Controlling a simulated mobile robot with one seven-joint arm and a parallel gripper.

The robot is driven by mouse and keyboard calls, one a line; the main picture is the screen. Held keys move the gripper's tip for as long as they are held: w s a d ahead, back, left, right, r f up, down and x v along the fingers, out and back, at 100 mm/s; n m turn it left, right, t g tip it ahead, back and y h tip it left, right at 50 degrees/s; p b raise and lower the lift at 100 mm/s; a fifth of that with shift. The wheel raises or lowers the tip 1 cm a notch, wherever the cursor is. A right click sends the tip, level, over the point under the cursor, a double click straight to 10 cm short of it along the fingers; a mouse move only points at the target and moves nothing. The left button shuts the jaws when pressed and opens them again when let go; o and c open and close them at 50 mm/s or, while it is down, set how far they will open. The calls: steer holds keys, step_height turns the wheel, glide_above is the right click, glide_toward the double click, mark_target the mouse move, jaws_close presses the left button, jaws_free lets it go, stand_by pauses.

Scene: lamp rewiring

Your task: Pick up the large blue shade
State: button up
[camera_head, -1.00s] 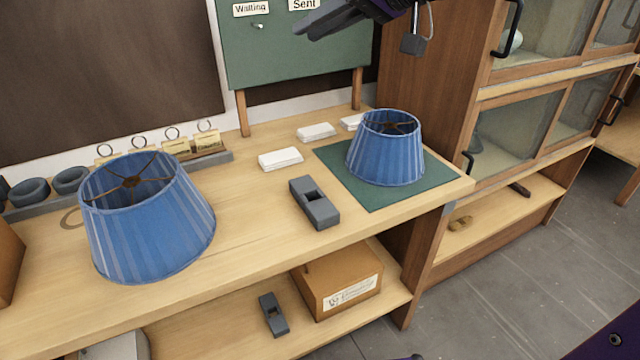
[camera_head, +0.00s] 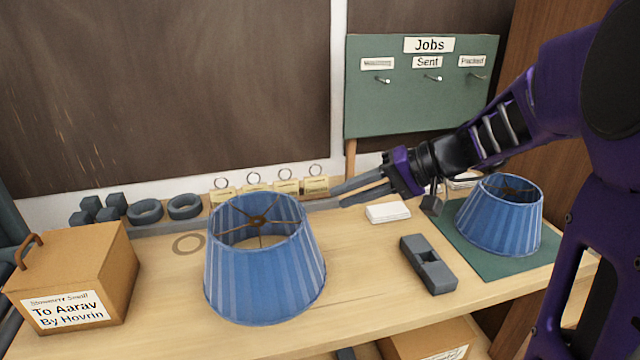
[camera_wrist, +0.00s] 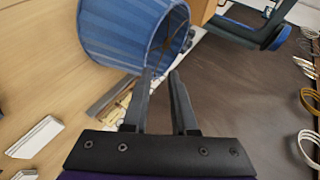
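Two pleated blue shades are in view. The larger-looking one (camera_head: 265,275) stands upright on the bench left of centre, its dark wire frame showing in the open top. My gripper (camera_head: 340,197) is open and empty, above the back of the bench, to the right of and apart from the left shade. In the wrist view, a blue shade (camera_wrist: 125,35) fills the upper left, just beyond the spread fingertips (camera_wrist: 161,76).
A cardboard box (camera_head: 75,285) labelled "To Aarav" stands at the left. A grey block (camera_head: 428,265) and white packets (camera_head: 388,212) lie right of the left shade. Tags on rings (camera_head: 287,187) line the back; a green jobs board (camera_head: 405,105) stands behind my arm.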

mark_target(258, 227)
steer(key=s+a+r+x, duration=0.1)
steer(key=s+x, duration=0.1)
steer(key=x, duration=1.6)
steer(key=shift+b, duration=0.4)
steer(key=shift+a, duration=0.1)
jaws_close()
stand_by(0.5)
